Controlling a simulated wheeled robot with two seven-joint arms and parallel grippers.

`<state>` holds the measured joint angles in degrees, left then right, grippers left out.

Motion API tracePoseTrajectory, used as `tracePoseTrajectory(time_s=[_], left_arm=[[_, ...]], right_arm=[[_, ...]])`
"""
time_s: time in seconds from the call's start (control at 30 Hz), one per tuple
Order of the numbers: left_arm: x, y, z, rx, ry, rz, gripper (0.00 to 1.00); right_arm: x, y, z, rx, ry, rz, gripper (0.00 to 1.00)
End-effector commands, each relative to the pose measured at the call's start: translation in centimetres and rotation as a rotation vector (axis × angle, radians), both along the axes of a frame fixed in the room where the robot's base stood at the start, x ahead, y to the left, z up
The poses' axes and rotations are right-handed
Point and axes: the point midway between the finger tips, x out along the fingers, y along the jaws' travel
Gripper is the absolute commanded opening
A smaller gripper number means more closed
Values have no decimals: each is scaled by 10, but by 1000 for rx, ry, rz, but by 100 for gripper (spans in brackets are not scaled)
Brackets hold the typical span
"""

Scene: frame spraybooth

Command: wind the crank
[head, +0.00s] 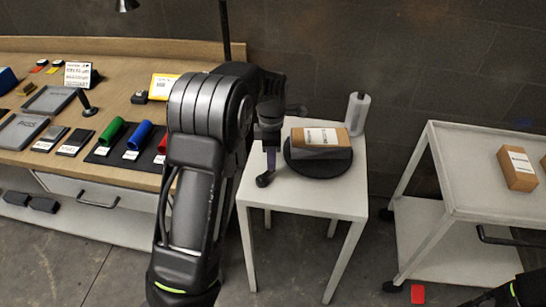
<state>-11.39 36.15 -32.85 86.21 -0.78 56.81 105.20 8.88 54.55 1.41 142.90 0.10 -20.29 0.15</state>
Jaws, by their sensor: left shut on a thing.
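My left gripper (270,145) is at the left side of the small white table, pointing down and shut on the crank (264,180). The crank shows as a dark, slim shape ending in a round black knob near the table's left edge; the fingers and arm hide part of it. Beside it, a round black turntable (318,170) sits on the table (335,205). A brown box (343,135) with a white label lies on a grey block on the turntable. Only a piece of my right arm shows at the lower right corner; its gripper is out of frame.
A white bottle (358,112) stands at the table's back right. A wooden bench (120,174) with trays and coloured rolls is at left. A white cart (470,205) with a brown box (517,168) is at right. A red piece (417,294) lies on the floor.

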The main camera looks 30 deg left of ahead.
Motion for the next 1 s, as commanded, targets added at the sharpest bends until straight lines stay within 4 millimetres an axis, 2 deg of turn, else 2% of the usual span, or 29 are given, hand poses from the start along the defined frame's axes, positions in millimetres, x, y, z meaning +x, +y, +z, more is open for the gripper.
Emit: tracePoseTrajectory(time_s=[0.6, 0.63, 0.9, 1.0], left_arm=[[2, 3, 1, 1, -4, 65, 0], [2, 3, 1, 1, -4, 65, 22], [1, 3, 0, 0, -2, 64, 43], [1, 3, 0, 1, -1, 64, 43]], right_arm=[[-1, 0, 2, -1, 1, -1, 36], [-1, 0, 2, -1, 1, -1, 36], [-1, 0, 2, -1, 1, -1, 36], [-1, 0, 2, -1, 1, -1, 36]])
